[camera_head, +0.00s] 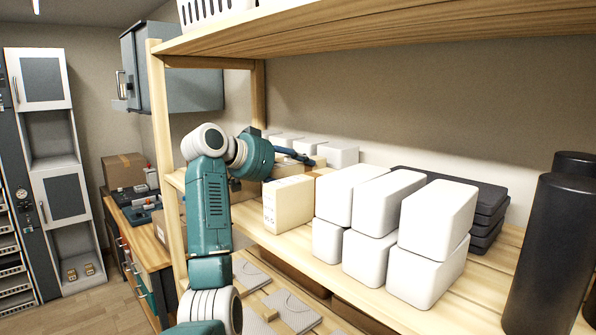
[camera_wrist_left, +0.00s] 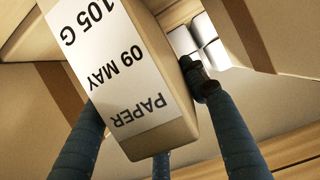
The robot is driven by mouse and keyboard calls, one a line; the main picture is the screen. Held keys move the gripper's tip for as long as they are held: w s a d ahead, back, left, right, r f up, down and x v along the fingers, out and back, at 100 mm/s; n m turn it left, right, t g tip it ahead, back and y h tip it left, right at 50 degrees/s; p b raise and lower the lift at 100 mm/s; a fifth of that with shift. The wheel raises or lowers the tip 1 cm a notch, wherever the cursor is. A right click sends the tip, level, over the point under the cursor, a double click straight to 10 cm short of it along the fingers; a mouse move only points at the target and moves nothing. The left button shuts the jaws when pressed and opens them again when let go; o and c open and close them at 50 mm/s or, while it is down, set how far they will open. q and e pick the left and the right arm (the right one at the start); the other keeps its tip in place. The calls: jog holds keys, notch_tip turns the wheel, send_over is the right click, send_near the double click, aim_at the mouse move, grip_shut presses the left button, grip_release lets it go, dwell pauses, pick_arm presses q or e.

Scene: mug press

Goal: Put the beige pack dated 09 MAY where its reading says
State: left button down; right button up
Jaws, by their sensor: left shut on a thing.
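My left gripper (camera_head: 305,157) reaches in over the shelf from the left. In the left wrist view its dark blue fingers (camera_wrist_left: 150,140) are shut on a beige pack (camera_wrist_left: 165,150). The pack's white label reads PAPER, 09 MAY and 105 G, upside down in that view. In the head view a beige pack (camera_head: 293,203) with a printed label on its left side stands on the shelf, just below and in front of the fingers. I cannot tell from that view whether it is the held one. My right gripper is not in view.
White blocks (camera_head: 400,230) are stacked in two layers on the wooden shelf (camera_head: 455,290), right of the beige pack. Black trays (camera_head: 455,187) are stacked behind them. Dark cylinders (camera_head: 545,255) stand at the right. A shelf board (camera_head: 380,38) hangs overhead, and a wooden post (camera_head: 160,130) stands left.

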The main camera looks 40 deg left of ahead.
aim_at(280, 167)
pick_arm(q)
jog(key=c, duration=1)
grip_release()
jog(key=shift+o, duration=0.3)
jog(key=shift+d, duration=0.1)
jog(key=shift+r, duration=0.1)
jog(key=shift+s+b, duration=0.3)
jog(key=shift+s, duration=0.05)
jog(key=b+v, duration=0.4)
jog(key=v, duration=0.6)
jog(key=shift+s+r, duration=0.2)
jog(key=shift+s, duration=0.05)
jog(key=shift+s+r, duration=0.15)
jog(key=shift+s, duration=0.15)
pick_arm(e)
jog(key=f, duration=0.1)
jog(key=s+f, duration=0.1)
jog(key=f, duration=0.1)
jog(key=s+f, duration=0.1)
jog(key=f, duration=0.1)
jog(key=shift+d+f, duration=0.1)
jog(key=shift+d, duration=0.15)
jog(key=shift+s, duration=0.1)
